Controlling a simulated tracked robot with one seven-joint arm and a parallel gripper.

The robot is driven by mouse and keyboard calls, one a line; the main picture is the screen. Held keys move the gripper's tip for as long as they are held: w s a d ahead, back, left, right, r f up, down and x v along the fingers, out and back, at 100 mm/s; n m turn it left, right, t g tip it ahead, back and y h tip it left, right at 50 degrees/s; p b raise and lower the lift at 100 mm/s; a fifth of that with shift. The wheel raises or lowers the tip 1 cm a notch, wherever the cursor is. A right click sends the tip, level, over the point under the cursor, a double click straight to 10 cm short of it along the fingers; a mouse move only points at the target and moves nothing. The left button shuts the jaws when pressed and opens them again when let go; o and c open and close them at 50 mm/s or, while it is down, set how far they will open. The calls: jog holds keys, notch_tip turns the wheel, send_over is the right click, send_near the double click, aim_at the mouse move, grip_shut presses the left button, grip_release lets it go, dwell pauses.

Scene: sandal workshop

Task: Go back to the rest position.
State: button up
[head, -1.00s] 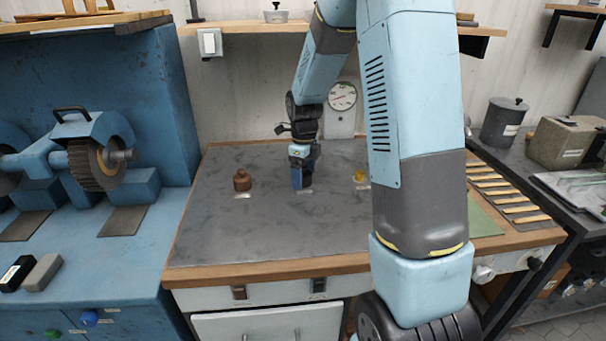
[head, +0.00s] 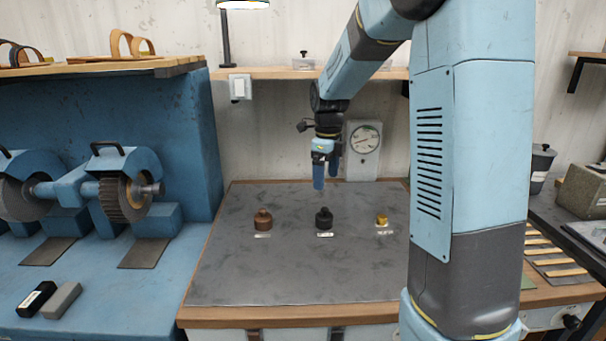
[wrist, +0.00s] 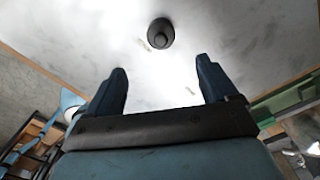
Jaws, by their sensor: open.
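My gripper (head: 326,176) hangs above the back part of the bench in the head view, fingers pointing down, clear of the surface. In the wrist view its two blue fingers (wrist: 158,88) stand apart with nothing between them. A black knobbed weight or bottle (head: 324,219) stands upright on the grey bench top (head: 270,275), below the gripper. It also shows in the wrist view (wrist: 160,33), beyond the fingertips and apart from them. A brown one (head: 263,220) stands to its left and a small brass one (head: 381,220) to its right, each by a label.
A dial gauge (head: 364,145) stands against the wall close behind the gripper. A shelf (head: 280,73) runs along the wall above. A blue grinding machine (head: 120,190) is at the left. Wooden-handled tools (head: 550,260) lie at the right. The bench front is clear.

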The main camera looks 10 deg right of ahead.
jog(key=s+r+n+t, duration=0.3)
jog(key=s+r+n, duration=0.6)
jog(key=s+n, duration=0.45)
jog(key=s+n+t, duration=0.2)
jog(key=s+n, duration=1.1)
jog(key=s, duration=0.2)
jog(key=shift+s+a+r+t, duration=0.15)
jog(key=shift+a+r+t, duration=0.15)
jog(key=shift+r, duration=0.05)
